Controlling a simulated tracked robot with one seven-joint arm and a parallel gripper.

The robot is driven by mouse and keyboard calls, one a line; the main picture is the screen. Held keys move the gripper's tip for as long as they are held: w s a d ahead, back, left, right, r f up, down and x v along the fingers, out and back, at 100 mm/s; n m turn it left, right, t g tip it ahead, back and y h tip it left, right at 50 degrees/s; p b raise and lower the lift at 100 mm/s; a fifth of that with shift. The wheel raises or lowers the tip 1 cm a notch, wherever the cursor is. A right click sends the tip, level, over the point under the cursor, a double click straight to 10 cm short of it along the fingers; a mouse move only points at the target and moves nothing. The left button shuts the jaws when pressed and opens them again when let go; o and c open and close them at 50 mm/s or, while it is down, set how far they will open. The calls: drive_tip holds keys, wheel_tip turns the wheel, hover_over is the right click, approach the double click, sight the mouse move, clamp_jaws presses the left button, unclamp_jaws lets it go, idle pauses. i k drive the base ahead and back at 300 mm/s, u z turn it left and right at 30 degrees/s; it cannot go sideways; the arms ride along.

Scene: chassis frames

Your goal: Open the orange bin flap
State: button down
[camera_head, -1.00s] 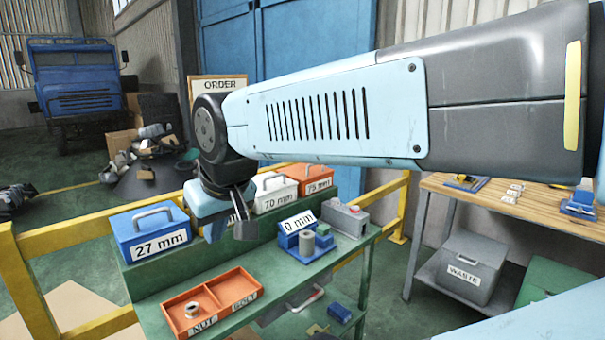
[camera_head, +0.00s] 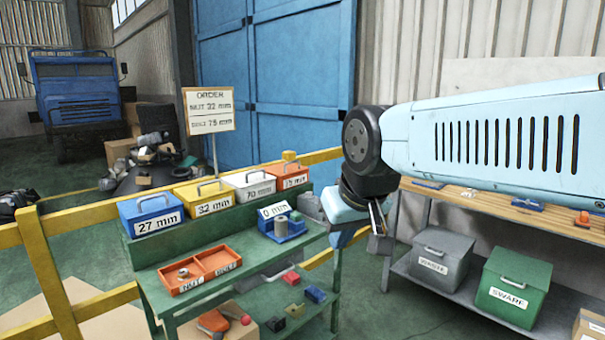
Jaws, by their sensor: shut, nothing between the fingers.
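The orange bin (camera_head: 287,176), labelled 75 mm, stands at the right end of the row of bins on the green bench's raised shelf. It has a handle on top, and its flap looks closed. My gripper (camera_head: 380,240) hangs in the air to the right of the bench, pointing down, apart from the orange bin. Its fingers are shut and hold nothing.
Blue (camera_head: 150,213), yellow (camera_head: 202,198) and white (camera_head: 249,186) bins stand left of the orange one. An orange nut-and-bolt tray (camera_head: 202,270) and a blue measuring fixture (camera_head: 283,233) are on the bench. A yellow rail (camera_head: 95,216) runs behind.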

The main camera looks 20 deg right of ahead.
sight(281, 169)
drive_tip(key=z, duration=0.45)
drive_tip(key=i, duration=1.05)
drive_tip(key=u, duration=2.4)
drive_tip(key=k, duration=0.85)
drive_tip(key=z, duration=0.95)
